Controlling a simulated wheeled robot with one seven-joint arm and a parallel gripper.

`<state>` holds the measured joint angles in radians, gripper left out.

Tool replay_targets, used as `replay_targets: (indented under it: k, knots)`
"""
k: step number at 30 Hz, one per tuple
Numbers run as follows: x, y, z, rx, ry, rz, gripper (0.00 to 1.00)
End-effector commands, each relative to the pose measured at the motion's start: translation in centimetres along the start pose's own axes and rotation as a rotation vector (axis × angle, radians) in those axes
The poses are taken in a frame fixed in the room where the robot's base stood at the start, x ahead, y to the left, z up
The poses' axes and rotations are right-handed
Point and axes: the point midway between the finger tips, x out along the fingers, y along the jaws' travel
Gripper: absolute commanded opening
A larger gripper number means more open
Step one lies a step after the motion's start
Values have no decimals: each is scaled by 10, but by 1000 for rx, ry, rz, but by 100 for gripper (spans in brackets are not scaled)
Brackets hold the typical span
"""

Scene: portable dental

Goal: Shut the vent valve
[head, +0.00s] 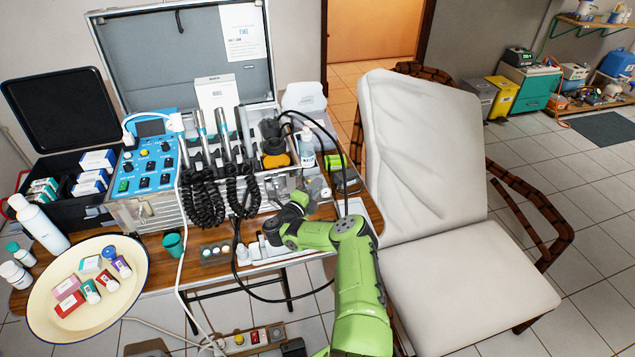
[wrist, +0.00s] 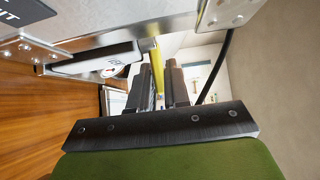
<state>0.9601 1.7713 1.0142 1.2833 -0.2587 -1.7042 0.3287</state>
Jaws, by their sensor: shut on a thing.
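My gripper (wrist: 165,84) shows in the wrist view as two dark fingers close together. A narrow yellow bar (wrist: 155,58), which looks like the valve's lever, runs down between the fingers, and they are shut on it. A pale round-ended part with a small label (wrist: 100,65) is just left of the bar, under a metal edge. In the head view my green arm reaches to the front right of the metal dental case (head: 160,208). My fingers and the valve are hidden there behind my wrist, so the lever's angle cannot be told.
In the head view a cream basin (head: 45,318) holds small boxes and bottles. A white chair (head: 470,270) stands right of the table. Coiled black hoses hang before the case.

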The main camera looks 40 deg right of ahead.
Motion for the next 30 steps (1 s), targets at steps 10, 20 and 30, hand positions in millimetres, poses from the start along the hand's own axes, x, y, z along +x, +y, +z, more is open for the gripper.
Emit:
replay_targets:
  k: [10, 20, 30]
  knots:
    - [-4, 1, 2, 1, 101, 1, 0]
    - [-4, 1, 2, 1, 110, 0, 0]
    - [-4, 0, 2, 2, 110, 0, 37]
